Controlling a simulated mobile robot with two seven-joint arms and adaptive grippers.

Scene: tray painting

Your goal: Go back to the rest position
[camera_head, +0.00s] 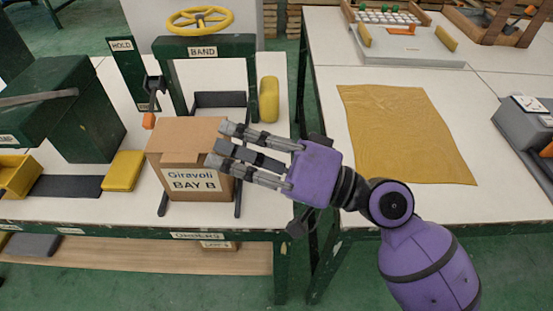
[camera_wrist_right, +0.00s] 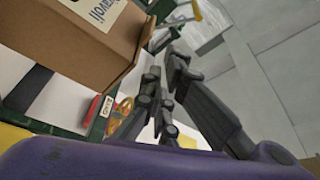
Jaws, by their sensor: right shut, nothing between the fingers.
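My right gripper (camera_head: 222,146) is purple and grey and reaches in from the right in the head view. Its fingers are together and empty, and they lie in front of the cardboard box's right side in the picture. In the right wrist view the dark fingers of my right gripper (camera_wrist_right: 168,75) point away from the purple palm, with the box (camera_wrist_right: 95,50) beside them. I cannot tell whether they touch the box. The cardboard box (camera_head: 185,183), marked "Giravoli BAY B", sits upright on the left table. My left gripper is not in view.
A green frame marked BAND with a yellow wheel (camera_head: 200,20) stands behind the box. A yellow block (camera_head: 123,170) and a green machine (camera_head: 75,110) are to the left. An ochre sheet (camera_head: 400,135) lies on the right table (camera_head: 500,200). A gap separates the tables.

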